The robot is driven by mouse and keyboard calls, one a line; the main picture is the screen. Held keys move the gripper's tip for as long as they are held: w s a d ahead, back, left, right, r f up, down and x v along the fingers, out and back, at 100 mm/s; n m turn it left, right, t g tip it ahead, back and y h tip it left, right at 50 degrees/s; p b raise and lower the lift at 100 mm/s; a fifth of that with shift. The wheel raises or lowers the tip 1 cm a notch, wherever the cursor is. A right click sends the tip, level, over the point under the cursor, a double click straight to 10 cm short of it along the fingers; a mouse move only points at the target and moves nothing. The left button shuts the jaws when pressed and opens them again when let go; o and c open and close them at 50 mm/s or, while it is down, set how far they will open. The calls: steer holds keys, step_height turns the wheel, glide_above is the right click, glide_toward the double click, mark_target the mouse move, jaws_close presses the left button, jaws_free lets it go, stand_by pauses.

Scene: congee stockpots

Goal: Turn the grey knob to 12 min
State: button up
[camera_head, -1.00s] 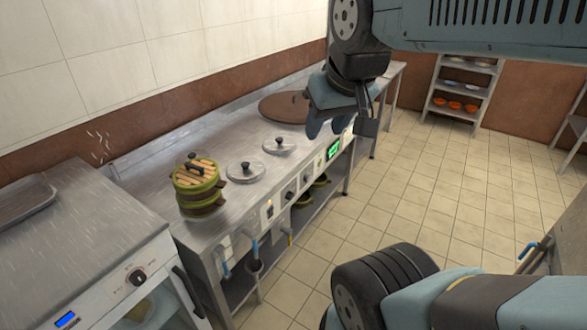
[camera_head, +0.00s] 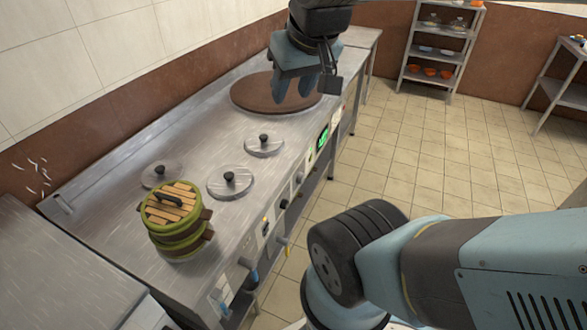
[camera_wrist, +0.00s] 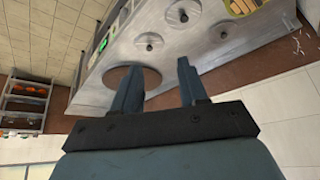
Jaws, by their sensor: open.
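The steel counter's front panel carries several small knobs. A greyish one (camera_head: 299,177) sits below the lit green display (camera_head: 322,137), and a darker one (camera_head: 284,201) is further down the panel. They are too small for me to read a setting or tell which is the grey timer knob. My gripper (camera_head: 295,98) hangs open and empty in front of the large brown round lid, well apart from the knobs. In the wrist view my gripper's two fingers (camera_wrist: 158,64) are spread with nothing between them. The green display (camera_wrist: 103,44) shows small at the upper left there.
On the counter are a brown round lid (camera_head: 270,92), steel lids with black knobs (camera_head: 264,145), and a stacked green steamer (camera_head: 177,212). Blue-handled taps (camera_head: 252,276) stick out from the front. Shelves (camera_head: 440,50) stand at the back. The tiled floor (camera_head: 400,150) is clear.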

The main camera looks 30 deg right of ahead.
steer(key=o, duration=0.3)
steer(key=shift+w+f, duration=0.1)
steer(key=shift+w, duration=0.1)
steer(key=shift+o, duration=0.9)
steer(key=shift+w+d+f+g, duration=0.1)
steer(key=shift+w+f+g, duration=0.1)
steer(key=shift+w+g, duration=0.1)
steer(key=shift+o, duration=0.4)
steer(key=w+d+f+m+g+y, duration=0.4)
steer(key=w+d+f+g, duration=0.1)
steer(key=w+f, duration=0.5)
steer(key=shift+w+d+m, duration=0.15)
steer(key=shift+w+m, duration=0.25)
steer(key=w+d+f+m+t+y, duration=0.2)
steer(key=d+f+m+y, duration=0.15)
steer(key=d+f, duration=0.4)
steer(key=w+d+f+m+t+y, duration=0.1)
steer(key=w+d+f+m+y, duration=0.25)
steer(key=f, duration=0.75)
steer(key=w+d+f+m+t+y, duration=0.2)
steer(key=d+f+m+y, duration=0.15)
steer(key=d+f, duration=0.4)
steer(key=m+t+h, duration=0.3)
steer(key=m+t, duration=0.5)
steer(key=m, duration=0.1)
glide_toward(304, 179)
steer(key=shift+n+y, duration=0.25)
steer(key=x, duration=0.8)
steer(key=shift+w+a, duration=0.15)
steer(key=shift+a, duration=0.15)
